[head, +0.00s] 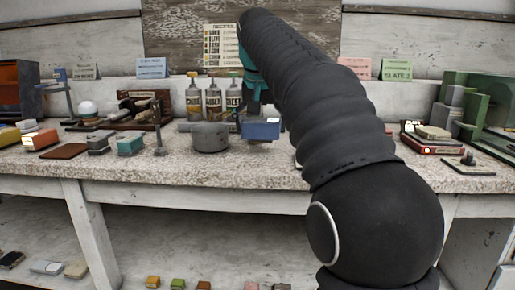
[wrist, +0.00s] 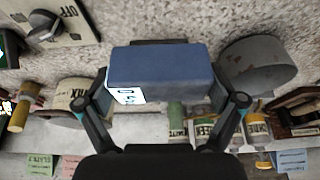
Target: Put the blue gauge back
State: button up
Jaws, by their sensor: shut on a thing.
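In the head view the blue box (head: 262,130) hangs below my teal-and-dark gripper (head: 254,108), over the back part of the speckled worktop, right of a grey pot. I cannot tell whether its underside touches the worktop. My dark arm hides part of the bench to the right of it.
The grey pot (head: 210,138) stands close left of the gauge, with several labelled bottles (head: 213,100) behind. A teal block (head: 131,145), a brown plate (head: 64,151) and a stand (head: 66,96) are further left. Green boxes (head: 470,100) fill the right end. The worktop's front strip (head: 235,176) is clear.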

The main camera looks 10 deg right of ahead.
aim_at(257, 139)
jog(key=shift+a+f, duration=0.4)
jog(key=shift+f, duration=0.05)
jog(key=shift+f+b, duration=0.85)
jog(key=shift+f, duration=0.9)
jog(key=shift+f, duration=0.15)
jog(key=o, duration=0.7)
jog(key=p+v, duration=0.3)
jog(key=v, duration=0.9)
jog(key=shift+p, duration=0.4)
